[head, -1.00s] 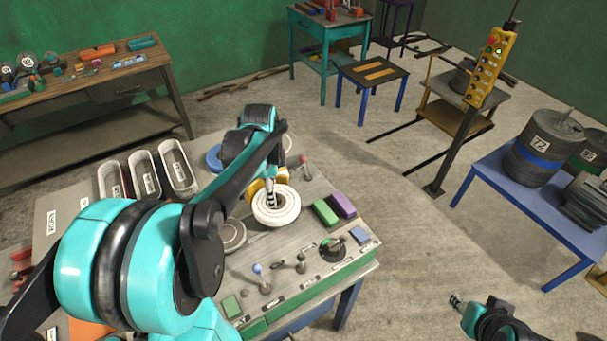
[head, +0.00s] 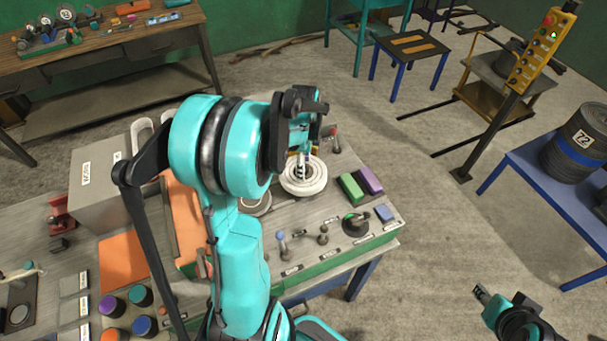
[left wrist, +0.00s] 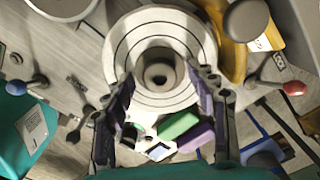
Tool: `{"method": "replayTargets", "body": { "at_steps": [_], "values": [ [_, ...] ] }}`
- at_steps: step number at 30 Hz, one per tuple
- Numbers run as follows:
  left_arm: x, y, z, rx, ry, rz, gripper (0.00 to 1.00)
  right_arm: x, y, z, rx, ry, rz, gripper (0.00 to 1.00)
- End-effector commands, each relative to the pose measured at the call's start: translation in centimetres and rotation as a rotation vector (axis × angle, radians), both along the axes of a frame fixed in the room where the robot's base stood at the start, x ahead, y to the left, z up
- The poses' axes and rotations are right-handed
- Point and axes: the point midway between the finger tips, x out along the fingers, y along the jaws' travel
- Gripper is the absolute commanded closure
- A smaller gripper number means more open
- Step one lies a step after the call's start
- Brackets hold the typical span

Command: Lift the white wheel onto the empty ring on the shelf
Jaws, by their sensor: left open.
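The white wheel (head: 316,186) lies on the workbench, a pale disc with dark concentric grooves. It fills the upper middle of the left wrist view (left wrist: 181,33), with a dark-centred hub (left wrist: 160,73). My left gripper (head: 302,172) is over the wheel, pointing down. In the left wrist view its open fingers (left wrist: 163,78) stand either side of the hub; whether they touch it I cannot tell. A flat grey round plate (head: 256,204) lies left of the wheel. I cannot make out the empty ring or its shelf. My right gripper (head: 482,292) is far from the wheel, at lower right.
Green (head: 350,187) and purple (head: 370,180) blocks lie right of the wheel.

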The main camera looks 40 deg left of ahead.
Motion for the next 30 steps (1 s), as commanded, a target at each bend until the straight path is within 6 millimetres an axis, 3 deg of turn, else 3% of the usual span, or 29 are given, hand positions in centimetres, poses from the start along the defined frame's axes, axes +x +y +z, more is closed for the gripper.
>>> {"method": "replayTargets", "body": {
  "at_steps": [2, 3, 9, 19, 24, 30],
  "values": [
    [0.0, 0.0, 0.1, 0.0, 0.0, 0.0, 0.43, 0.0, 0.0, 0.0, 0.0, 0.0, 0.0, 0.6],
    [0.0, 0.0, 0.1, 0.0, 0.0, 0.0, 0.48, 0.0, 0.0, 0.0, 0.0, 0.0, 0.0, 0.6],
    [0.0, 0.0, 0.1, 0.0, 0.0, 0.0, 1.0, 0.0, 0.0, 0.0, 0.0, 0.0, 0.0, 0.6],
    [0.0, 0.0, 0.2, 0.0, 0.0, 0.0, 1.0, 0.0, 0.0, 0.1, 0.0, 0.0, 0.0, 0.6],
    [0.0, 0.0, 1.4, 0.0, 0.0, 0.0, 1.0, 0.0, 0.0, 0.3, 0.0, 0.0, 0.0, 0.6],
    [-1.4, -2.8, 1.3, 0.0, 0.0, -0.003, 1.0, 0.0, 0.0, 0.3, 0.0, 0.0, 0.0, 0.6]
  ]
}}
